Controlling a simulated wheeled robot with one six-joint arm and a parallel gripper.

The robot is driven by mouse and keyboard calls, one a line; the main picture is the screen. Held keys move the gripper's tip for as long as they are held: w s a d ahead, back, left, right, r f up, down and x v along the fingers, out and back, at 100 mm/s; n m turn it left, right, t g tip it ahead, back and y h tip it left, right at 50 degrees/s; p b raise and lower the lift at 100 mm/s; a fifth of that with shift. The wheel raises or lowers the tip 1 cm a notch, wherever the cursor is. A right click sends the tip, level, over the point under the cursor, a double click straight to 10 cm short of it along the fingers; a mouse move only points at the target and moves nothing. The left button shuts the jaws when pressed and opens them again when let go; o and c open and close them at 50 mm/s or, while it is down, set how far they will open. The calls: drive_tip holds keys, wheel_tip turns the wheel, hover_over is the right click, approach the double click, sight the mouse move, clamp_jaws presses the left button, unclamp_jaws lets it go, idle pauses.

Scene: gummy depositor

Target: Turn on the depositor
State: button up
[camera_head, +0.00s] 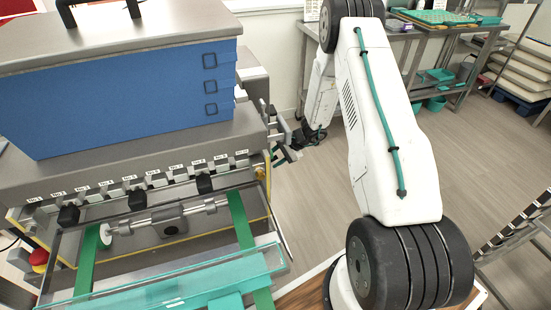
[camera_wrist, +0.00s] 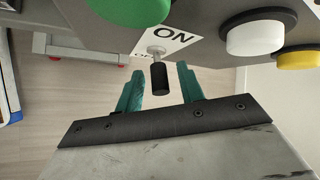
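The depositor (camera_head: 150,160) is a grey machine with a blue hopper and a row of numbered nozzles, at the left in the head view. In the wrist view, a small dark switch lever (camera_wrist: 159,76) sticks out from a white plate marked ON. A second word on the plate is partly hidden. My gripper (camera_wrist: 160,88) has two green fingers, spread apart, one on each side of the lever. Whether either finger touches the lever cannot be told. In the head view my gripper (camera_head: 287,147) is beside the machine's right side, and the switch is hidden there.
Green (camera_wrist: 130,8), white (camera_wrist: 254,36) and yellow (camera_wrist: 300,58) buttons sit near the switch. A red emergency button (camera_head: 39,258) is at the machine's front left. A steel table (camera_head: 405,30) stands at the back. A rack (camera_head: 515,235) is at the right, with open floor between.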

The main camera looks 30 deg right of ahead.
drive_tip(key=v, duration=0.7)
drive_tip(key=shift+d+r, duration=0.2)
drive_tip(key=shift+r, duration=0.1)
drive_tip(key=shift+s, duration=0.1)
